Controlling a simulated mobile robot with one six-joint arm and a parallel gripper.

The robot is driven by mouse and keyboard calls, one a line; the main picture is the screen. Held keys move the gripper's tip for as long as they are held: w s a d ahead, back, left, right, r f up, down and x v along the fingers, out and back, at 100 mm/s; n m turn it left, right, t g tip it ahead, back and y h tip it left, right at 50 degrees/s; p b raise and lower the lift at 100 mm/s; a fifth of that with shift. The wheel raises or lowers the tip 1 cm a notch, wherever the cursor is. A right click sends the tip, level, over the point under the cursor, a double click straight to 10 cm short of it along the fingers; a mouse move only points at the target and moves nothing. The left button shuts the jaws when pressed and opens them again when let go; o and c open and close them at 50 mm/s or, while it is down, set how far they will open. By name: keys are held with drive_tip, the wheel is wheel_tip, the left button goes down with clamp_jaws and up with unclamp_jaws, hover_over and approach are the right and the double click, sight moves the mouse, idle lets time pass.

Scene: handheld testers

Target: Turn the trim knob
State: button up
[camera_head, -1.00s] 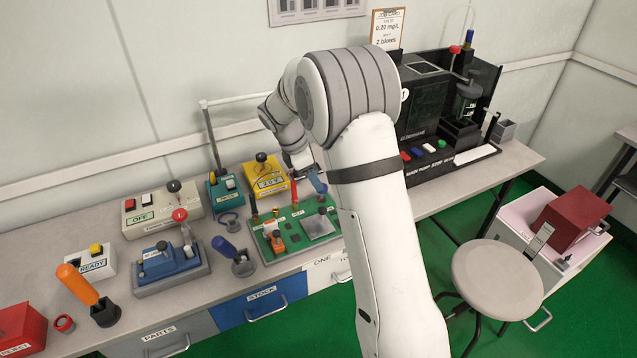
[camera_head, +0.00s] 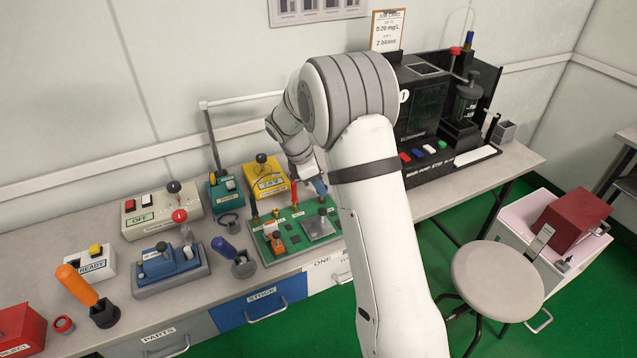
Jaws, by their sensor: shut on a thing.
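My gripper (camera_head: 308,190) is low over the back right of the green circuit board (camera_head: 292,245), beside my own forearm. A dark knob (camera_head: 322,211) stands on a silver plate at the board's right. I cannot make out which part is the trim knob.
A yellow meter (camera_head: 268,182) stands behind the board, with a teal box (camera_head: 224,195) to its left. A blue-handled tool in a holder (camera_head: 243,265) and a blue clamp device (camera_head: 170,265) are at left. A black machine (camera_head: 425,125) stands at right.

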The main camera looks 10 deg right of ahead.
drive_tip(key=shift+c, duration=0.7)
drive_tip(key=shift+m, duration=0.3)
drive_tip(key=shift+w+r+m+g+p, duration=0.15)
drive_tip(key=shift+m+g+p, duration=0.25)
drive_tip(key=shift+m+p, duration=0.45)
drive_tip(key=m+g+p, duration=0.1)
drive_tip(key=m+p, duration=0.1)
drive_tip(key=m, duration=0.1)
drive_tip(key=shift+w+m+y, duration=0.15)
drive_tip(key=shift+m+y, duration=0.1)
drive_tip(key=shift+y, duration=0.05)
drive_tip(key=m+p, duration=0.1)
drive_tip(key=m, duration=0.1)
drive_tip(key=m+g+y, duration=0.1)
drive_tip(key=m, duration=0.1)
drive_tip(key=shift+w+d+g+p, duration=0.15)
drive_tip(key=shift+d+g+p, duration=0.05)
drive_tip(key=shift+g+p, duration=0.15)
drive_tip(key=shift+d+m+g+y+p, duration=0.1)
drive_tip(key=shift+m+g+y+p, duration=0.35)
drive_tip(key=shift+m, duration=1.45)
drive_tip(key=shift+y, duration=0.25)
